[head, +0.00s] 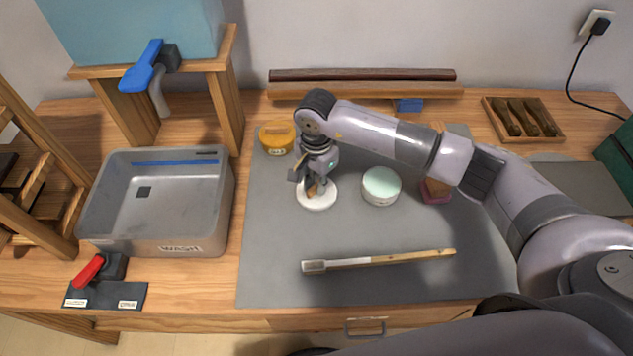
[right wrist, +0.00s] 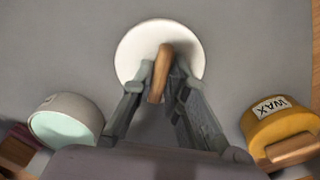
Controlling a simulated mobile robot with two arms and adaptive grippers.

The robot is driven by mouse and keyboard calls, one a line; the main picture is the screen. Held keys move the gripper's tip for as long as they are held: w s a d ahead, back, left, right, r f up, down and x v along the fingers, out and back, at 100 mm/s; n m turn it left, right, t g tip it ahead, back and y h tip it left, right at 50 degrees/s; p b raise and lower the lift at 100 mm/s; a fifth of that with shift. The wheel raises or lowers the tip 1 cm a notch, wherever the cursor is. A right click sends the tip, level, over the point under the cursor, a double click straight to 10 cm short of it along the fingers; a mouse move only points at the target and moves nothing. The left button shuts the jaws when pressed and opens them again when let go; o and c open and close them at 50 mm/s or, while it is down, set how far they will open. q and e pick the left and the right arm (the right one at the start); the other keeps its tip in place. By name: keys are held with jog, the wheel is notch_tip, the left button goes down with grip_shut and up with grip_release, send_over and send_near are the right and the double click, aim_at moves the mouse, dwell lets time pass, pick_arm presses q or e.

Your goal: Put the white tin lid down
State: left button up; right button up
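The white tin lid (head: 317,201) is a round white disc with a wooden handle on top. It is at the grey mat's upper left part, level, and looks to be on or very close to the mat. In the right wrist view the lid (right wrist: 134,47) is at the top middle. My right gripper (head: 313,187) points down at the lid, its fingers close on both sides of the wooden handle (right wrist: 160,75). An open round tin (head: 380,186) with pale green contents stands to the right of the lid. My left gripper is not in view.
A yellow tin marked WAX (head: 277,138) stands up and left of the lid. A brush (head: 380,260) lies across the mat's front. A grey wash basin (head: 155,205) is to the left. The grey mat (head: 270,250) is bare between lid and brush.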

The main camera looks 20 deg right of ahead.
jog(key=o, duration=0.4)
jog(key=shift+c, duration=0.2)
jog(key=shift+r, duration=0.15)
notch_tip(320, 180, up, 12)
jog(key=b, duration=0.2)
dwell(0.4)
